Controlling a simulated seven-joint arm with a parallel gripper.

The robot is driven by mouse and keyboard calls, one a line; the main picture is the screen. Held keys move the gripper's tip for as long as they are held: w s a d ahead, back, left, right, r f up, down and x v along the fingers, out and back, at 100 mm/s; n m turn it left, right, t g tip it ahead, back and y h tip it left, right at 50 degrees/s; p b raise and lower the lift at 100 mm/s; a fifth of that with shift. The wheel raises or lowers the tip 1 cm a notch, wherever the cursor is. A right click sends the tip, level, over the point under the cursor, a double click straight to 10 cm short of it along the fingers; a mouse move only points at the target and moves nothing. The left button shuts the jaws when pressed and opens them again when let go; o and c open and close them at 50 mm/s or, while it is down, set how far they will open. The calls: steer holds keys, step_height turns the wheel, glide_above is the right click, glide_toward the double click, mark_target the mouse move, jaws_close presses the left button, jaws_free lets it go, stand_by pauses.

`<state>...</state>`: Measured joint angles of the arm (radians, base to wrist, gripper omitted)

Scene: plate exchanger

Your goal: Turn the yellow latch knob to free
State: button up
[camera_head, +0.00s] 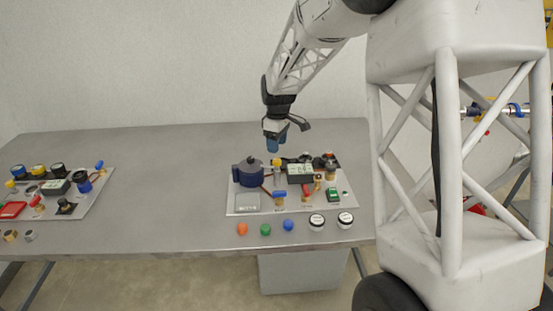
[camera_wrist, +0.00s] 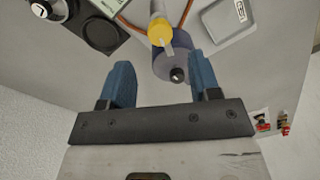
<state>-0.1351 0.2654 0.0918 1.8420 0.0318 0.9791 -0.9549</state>
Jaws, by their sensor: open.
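The yellow latch knob (camera_wrist: 160,33) shows in the wrist view, just beyond and between my fingertips, with a pale pointer on it. In the head view the yellow knob (camera_head: 277,162) stands on the right-hand panel beside a dark blue pot-like vessel (camera_head: 247,174). The vessel (camera_wrist: 172,62) with its black lid knob also lies between the fingers as seen from the wrist. My gripper (camera_head: 275,147) points down above the panel, its blue fingers spread apart. In the wrist view my gripper (camera_wrist: 160,62) is open and empty. Contact with the knob is not visible.
The right panel (camera_head: 240,208) also carries a grey scale-like pad (camera_head: 247,202), a red-handled valve (camera_head: 307,192) and a green switch (camera_head: 333,194). Several coloured buttons line the front. Another crowded panel (camera_head: 100,183) lies at left. The table's middle (camera_head: 175,180) is clear.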

mark_target(276, 159)
steer(key=shift+s+f, duration=0.1)
steer(key=shift+f, duration=3)
steer(key=c, duration=0.9)
